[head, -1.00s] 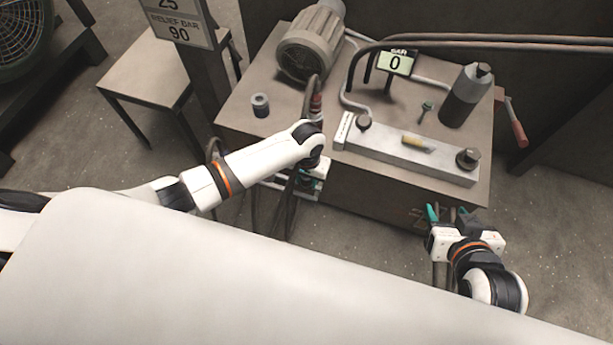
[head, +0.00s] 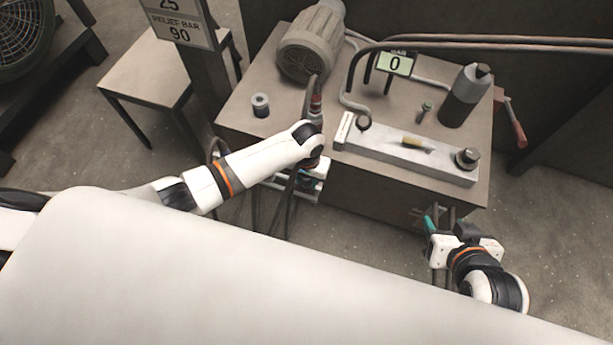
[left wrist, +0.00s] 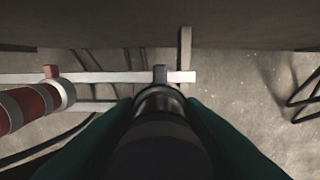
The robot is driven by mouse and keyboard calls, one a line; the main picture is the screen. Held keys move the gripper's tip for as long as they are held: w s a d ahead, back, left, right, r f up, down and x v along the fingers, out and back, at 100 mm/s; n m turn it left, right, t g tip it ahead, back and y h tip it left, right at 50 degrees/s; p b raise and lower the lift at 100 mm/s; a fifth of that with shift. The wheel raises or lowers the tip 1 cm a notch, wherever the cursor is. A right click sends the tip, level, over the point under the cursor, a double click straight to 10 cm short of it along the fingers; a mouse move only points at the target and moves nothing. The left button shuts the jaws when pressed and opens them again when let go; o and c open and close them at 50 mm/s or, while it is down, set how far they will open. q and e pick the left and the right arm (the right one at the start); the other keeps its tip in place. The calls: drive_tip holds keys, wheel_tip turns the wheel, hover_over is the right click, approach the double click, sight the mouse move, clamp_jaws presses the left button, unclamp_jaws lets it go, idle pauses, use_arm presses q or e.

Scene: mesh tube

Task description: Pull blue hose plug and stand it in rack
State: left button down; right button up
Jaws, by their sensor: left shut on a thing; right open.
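My left gripper (left wrist: 160,110) is shut on a dark, cylindrical hose plug (left wrist: 160,130) with a pale grey metal band, seen end-on between the teal fingers in the left wrist view. No blue shows on it. In the head view my left gripper (head: 306,182) is mostly hidden below its wrist, at the front left of the bench. A pale rail (left wrist: 105,77) with upright tabs runs just beyond the plug; it may be the rack. I cannot tell whether the plug touches it. My right gripper (head: 447,224) is open and empty beside the bench's front right corner.
A red-banded hose fitting (left wrist: 30,105) lies left of the held plug. The bench (head: 235,105) carries a motor (head: 310,45), a manifold block (head: 385,147), a grey cylinder (head: 463,98) and a gauge reading 0 (head: 395,63). Hoses hang below its front. Floor is clear at right.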

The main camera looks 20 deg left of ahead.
drive_tip(key=shift+s+d+f+g, duration=0.15)
drive_tip(key=shift+s+f+g, duration=0.05)
drive_tip(key=shift+s+g, duration=0.1)
drive_tip(key=shift+s+d+f, duration=0.1)
drive_tip(key=shift+s, duration=0.05)
idle(0.3)
use_arm(q)
drive_tip(key=shift+f, duration=0.2)
use_arm(e)
drive_tip(key=shift+w+a+r, duration=0.2)
drive_tip(key=shift+w, duration=0.1)
idle(0.5)
drive_tip(key=shift+w, duration=0.15)
use_arm(q)
drive_tip(key=shift+f, duration=0.15)
use_arm(e)
drive_tip(key=shift+w+r+t, duration=0.2)
drive_tip(key=shift+w+t, duration=0.05)
drive_tip(key=shift+t, duration=0.15)
use_arm(q)
drive_tip(key=shift+f, duration=0.1)
use_arm(e)
drive_tip(key=shift+w+r, duration=0.1)
use_arm(q)
drive_tip(key=shift+f, duration=0.25)
use_arm(e)
drive_tip(key=shift+w+a+r+t, duration=0.15)
drive_tip(key=shift+w+a+t, duration=0.05)
drive_tip(key=shift+a+t, duration=0.1)
